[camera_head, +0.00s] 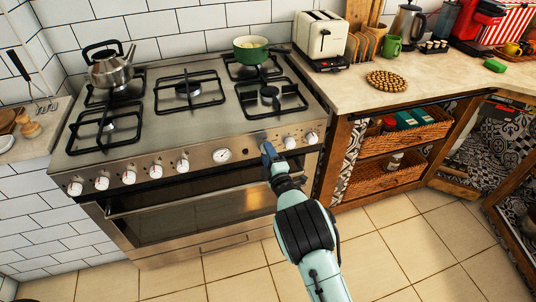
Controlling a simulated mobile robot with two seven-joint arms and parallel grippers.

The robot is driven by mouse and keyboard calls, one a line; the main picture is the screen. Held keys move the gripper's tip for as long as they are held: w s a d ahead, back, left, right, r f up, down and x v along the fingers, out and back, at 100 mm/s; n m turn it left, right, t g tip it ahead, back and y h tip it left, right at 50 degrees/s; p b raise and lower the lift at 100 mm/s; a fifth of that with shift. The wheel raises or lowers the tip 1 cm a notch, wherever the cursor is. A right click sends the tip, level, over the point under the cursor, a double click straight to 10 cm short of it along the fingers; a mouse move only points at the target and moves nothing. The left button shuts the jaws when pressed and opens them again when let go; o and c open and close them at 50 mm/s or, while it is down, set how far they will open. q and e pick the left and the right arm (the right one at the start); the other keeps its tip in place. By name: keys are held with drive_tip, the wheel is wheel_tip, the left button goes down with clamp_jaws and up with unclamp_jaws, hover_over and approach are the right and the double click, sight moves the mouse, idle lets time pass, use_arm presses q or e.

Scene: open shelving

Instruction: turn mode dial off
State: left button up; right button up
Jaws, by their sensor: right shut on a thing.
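A steel range cooker (185,232) stands against the white tiled wall. Its front panel carries a row of white knobs, with a round gauge (222,155) among them. My right gripper (268,149) reaches up to the panel between the gauge and the two rightmost knobs (301,141). It is shut on the mode dial there, which its fingers and wrist hide. The dial's pointer and setting cannot be seen. My left gripper is not in view.
The oven door handle (150,206) runs along the front below the knobs. A kettle (110,70) and a green pot (250,50) stand on the hob. A toaster (319,37) stands on the counter at right. The tiled floor in front is clear.

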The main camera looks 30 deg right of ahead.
drive_tip(key=o, duration=1.1)
drive_tip(key=shift+c, duration=0.2)
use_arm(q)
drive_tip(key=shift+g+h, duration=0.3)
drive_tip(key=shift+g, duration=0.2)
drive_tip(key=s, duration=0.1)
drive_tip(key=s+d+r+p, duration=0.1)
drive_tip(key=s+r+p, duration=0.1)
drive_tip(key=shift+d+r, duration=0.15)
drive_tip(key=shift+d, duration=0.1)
use_arm(e)
drive_tip(key=v, duration=1.3)
drive_tip(key=shift+s, duration=0.25)
drive_tip(key=shift+f, duration=0.2)
